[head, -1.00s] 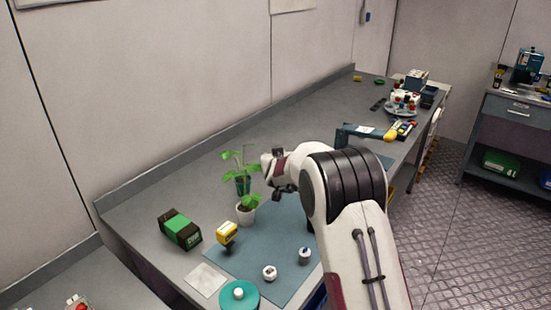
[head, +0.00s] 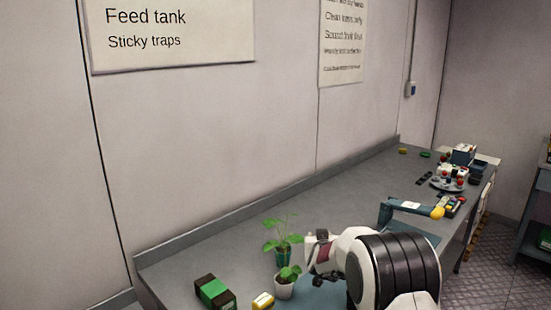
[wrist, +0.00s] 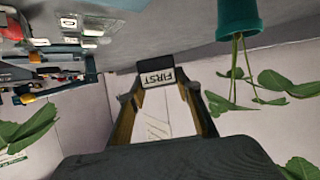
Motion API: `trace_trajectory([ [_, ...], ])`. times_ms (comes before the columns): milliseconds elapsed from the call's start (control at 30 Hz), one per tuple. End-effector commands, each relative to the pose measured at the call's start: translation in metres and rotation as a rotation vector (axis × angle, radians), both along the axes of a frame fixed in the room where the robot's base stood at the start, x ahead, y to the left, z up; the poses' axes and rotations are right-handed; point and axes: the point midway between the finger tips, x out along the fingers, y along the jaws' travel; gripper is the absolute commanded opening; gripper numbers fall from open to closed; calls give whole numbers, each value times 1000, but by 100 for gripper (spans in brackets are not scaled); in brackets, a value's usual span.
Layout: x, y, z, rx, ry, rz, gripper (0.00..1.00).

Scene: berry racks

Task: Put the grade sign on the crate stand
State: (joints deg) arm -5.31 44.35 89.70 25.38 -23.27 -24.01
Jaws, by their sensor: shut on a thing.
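My gripper (head: 318,252) is held in the air just right of the potted plants in the head view. In the wrist view its two fingers (wrist: 160,100) are closed on the grade sign, a small dark-framed white plate reading "FIRST" (wrist: 157,77). The sign is at the fingertips. The sign cannot be made out in the head view. A dark teal frame with a white label (head: 408,206) stands on the bench to the right, beyond my arm, apart from the gripper. I cannot tell for sure that it is the crate stand.
A green-leaved plant in a teal pot (head: 283,256) and one in a white pot (head: 285,289) stand close left of the gripper. A green-and-black box (head: 214,292) and a yellow item (head: 263,301) are nearer. Red-topped items (head: 452,178) crowd the bench's far end.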

Motion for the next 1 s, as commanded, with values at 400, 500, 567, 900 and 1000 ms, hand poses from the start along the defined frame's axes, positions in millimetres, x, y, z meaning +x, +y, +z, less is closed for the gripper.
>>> trace_trajectory([
  [400, -60, -8, -12, -1, 1, 20, 16],
  [500, -76, -10, -12, -1, 0, 29, 16],
  [567, -86, -11, -11, 0, 0, 34, 16],
  [900, -145, -15, -6, 0, 0, 68, 16],
  [1000, -164, -16, -4, 0, 0, 79, 16],
])
